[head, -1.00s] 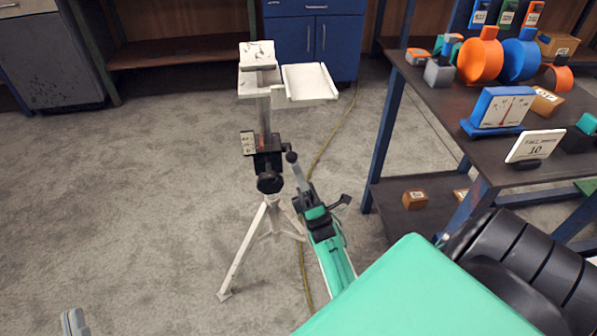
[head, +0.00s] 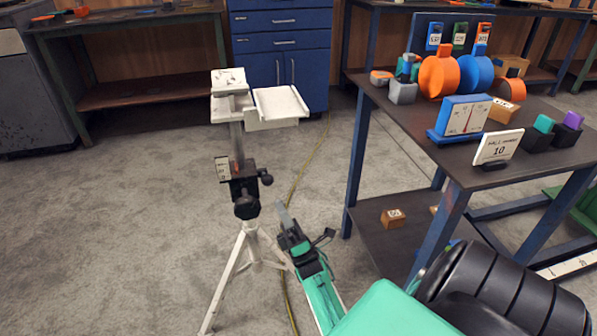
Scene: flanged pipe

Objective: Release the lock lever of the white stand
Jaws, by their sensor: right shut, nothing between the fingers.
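The white stand (head: 238,148) stands upright on its tripod legs on the carpet, left of the middle of the view. A black clamp with a large dark knob (head: 247,208) sits on its column. The lock lever (head: 266,178) shows as a short black arm with a ball end, sticking out to the right of the clamp. My right gripper (head: 283,208) is shut and empty, below and right of the lever's ball, with a visible gap between them. My left gripper is not in view.
The stand's top carries a white tray (head: 278,106). A dark table (head: 440,160) with orange and blue rings, a gauge and a card is close on the right. A blue cabinet (head: 280,60) is behind. The carpet left of the stand is clear.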

